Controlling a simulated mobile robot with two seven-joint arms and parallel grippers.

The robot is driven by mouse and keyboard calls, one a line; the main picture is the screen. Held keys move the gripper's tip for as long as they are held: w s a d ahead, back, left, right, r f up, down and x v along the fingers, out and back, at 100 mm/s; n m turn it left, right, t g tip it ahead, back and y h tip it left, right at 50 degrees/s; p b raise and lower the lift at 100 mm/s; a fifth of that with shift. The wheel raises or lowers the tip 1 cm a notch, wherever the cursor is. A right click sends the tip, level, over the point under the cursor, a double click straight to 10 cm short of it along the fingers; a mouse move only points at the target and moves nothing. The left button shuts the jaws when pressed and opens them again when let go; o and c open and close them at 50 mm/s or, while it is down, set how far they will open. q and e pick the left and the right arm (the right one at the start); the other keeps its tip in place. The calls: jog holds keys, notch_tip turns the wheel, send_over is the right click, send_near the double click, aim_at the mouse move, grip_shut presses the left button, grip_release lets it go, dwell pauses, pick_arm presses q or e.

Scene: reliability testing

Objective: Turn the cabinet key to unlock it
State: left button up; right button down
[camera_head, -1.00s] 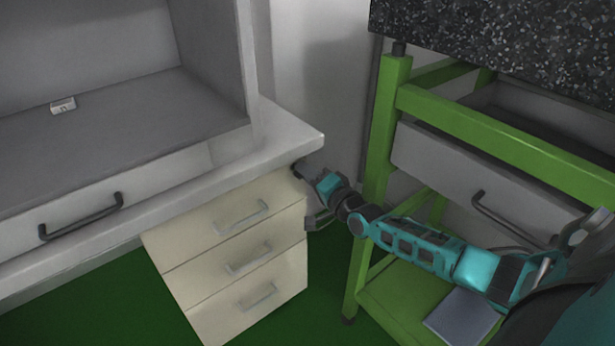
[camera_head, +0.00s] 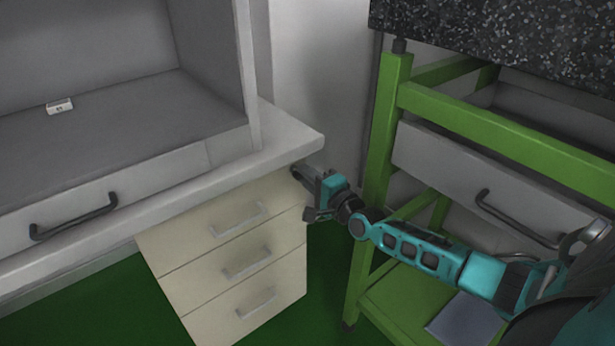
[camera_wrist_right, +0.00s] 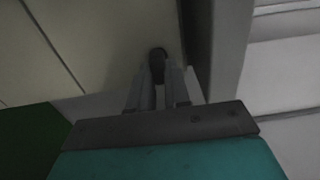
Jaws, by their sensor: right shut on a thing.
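The beige cabinet (camera_head: 185,250) with three drawers stands under the grey worktop. My right gripper (camera_head: 298,173) is at the upper right corner of the cabinet, just below the worktop edge. In the right wrist view my right gripper (camera_wrist_right: 158,85) has its fingers close together on the dark round head of the key (camera_wrist_right: 157,60), at the cabinet front. The key's shaft and the lock are hidden, and the key cannot be made out in the head view. My left gripper is not in view.
The worktop (camera_head: 290,140) overhangs the cabinet close above my right gripper. A green frame (camera_head: 380,140) with a drawer (camera_head: 470,185) stands at the right, beside my right arm. A small white box (camera_head: 60,106) lies on the shelf at the left.

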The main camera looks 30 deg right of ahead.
jog(key=shift+w+r, duration=0.1)
jog(key=shift+r, duration=0.15)
jog(key=c, duration=1.3)
grip_release()
jog(key=shift+c, duration=0.2)
jog(key=shift+o, duration=1.3)
jog(key=shift+f, duration=0.15)
pick_arm(q)
jog(key=p, duration=0.2)
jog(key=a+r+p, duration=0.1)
jog(key=p, duration=0.1)
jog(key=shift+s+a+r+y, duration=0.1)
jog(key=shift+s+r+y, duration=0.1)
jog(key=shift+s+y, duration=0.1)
pick_arm(e)
jog(key=s+d, duration=0.1)
jog(key=s, duration=1.2)
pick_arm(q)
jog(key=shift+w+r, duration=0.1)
pick_arm(e)
jog(key=shift+w, duration=0.1)
